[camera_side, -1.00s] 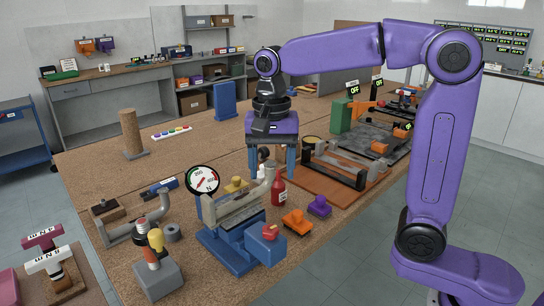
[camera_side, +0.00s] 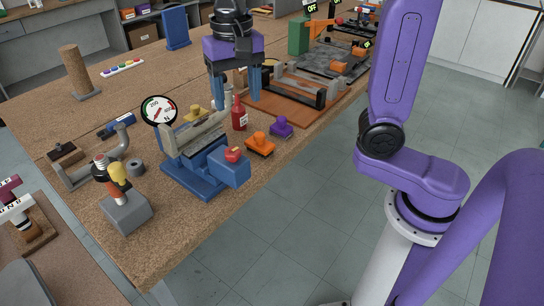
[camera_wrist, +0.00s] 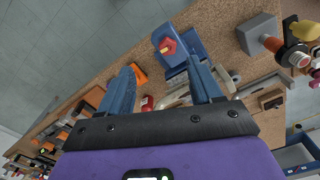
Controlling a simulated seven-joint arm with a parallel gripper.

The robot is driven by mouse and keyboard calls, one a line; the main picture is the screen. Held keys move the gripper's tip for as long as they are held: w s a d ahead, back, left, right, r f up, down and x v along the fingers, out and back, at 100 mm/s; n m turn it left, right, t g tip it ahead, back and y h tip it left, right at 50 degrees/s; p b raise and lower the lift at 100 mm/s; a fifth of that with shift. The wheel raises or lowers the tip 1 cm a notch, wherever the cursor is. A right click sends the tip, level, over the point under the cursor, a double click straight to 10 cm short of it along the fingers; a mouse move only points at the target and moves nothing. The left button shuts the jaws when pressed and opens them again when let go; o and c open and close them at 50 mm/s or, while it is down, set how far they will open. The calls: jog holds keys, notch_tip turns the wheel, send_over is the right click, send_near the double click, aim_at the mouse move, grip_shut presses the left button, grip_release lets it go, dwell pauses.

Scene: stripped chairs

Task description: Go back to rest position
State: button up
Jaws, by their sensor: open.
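My gripper (camera_side: 237,98) is open, with its two blue fingers pointing down and apart over the workbench (camera_side: 215,212). Nothing is visibly held between them. The red bottle (camera_side: 239,117) shows just below and between the fingers in the side view; I cannot tell the exact gap. The blue vise (camera_side: 205,165) with a grey piece in its jaws stands in front and to the left of the gripper. In the wrist view my open gripper (camera_wrist: 158,72) shows both fingers, with the vise (camera_wrist: 180,48) and the red bottle (camera_wrist: 147,102) beyond them.
A round dial gauge (camera_side: 158,110) stands left of the vise. An orange knob block (camera_side: 260,145) and a purple one (camera_side: 281,127) lie right of it. A brown tray (camera_side: 300,110) with a clamp is behind right. A grey block with a yellow bulb (camera_side: 125,212) is near the front edge.

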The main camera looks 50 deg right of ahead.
jog(key=s+d+f+n, duration=0.4)
jog(key=s+n, duration=0.4)
jog(key=s, duration=0.2)
jog(key=s+d+f+n, duration=0.4)
jog(key=s+f+n, duration=0.2)
jog(key=s+n, duration=0.3)
jog(key=shift+s+f+n, duration=0.15)
jog(key=shift+s+n, duration=0.15)
jog(key=shift+s, duration=0.9)
notch_tip(320, 180, up, 12)
jog(key=n, duration=1.5)
send_over(232, 152)
notch_tip(232, 152, down, 17)
jog(key=shift+r, duration=0.1)
jog(key=c, duration=1)
